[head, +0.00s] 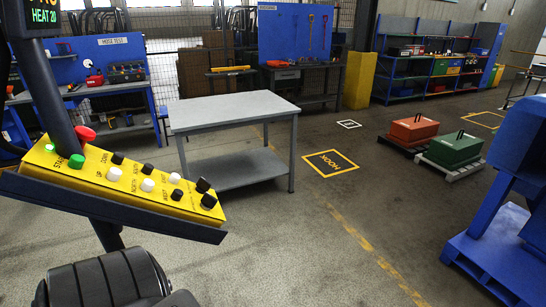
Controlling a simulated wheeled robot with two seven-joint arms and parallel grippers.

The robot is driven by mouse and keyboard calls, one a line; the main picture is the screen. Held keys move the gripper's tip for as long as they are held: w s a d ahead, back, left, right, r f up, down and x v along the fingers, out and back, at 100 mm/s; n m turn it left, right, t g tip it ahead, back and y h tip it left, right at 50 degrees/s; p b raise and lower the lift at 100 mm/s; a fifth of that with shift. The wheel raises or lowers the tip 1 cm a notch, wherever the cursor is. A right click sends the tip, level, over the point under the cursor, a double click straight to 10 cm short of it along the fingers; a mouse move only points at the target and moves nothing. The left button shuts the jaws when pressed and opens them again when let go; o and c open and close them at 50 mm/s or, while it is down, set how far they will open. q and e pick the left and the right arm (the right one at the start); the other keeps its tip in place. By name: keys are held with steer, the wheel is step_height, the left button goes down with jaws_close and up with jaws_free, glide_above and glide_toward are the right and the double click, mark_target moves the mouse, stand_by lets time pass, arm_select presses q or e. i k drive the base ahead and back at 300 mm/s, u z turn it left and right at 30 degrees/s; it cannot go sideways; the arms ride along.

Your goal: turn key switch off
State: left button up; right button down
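A yellow control panel (60,177) with a dark frame slants across the left of the head view. It carries a red mushroom button (84,134), a green button (76,161), a small bright green light (49,147) and rows of black and white buttons with direction labels. A black knob (203,185) sticks up near the panel's right end, close to another black button (209,201). I cannot tell which control, if any, is the key switch, nor its position. Neither of my grippers is in view.
A dark post (50,90) with a display (42,16) rises behind the panel. A grey table (235,108) stands beyond it. Orange (414,129) and green (454,148) boxes sit on pallets at right, near blue equipment (500,245). Open floor lies in the middle.

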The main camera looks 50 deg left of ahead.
mark_target(209, 202)
steer(key=i, duration=3.35)
steer(key=u, duration=3.55)
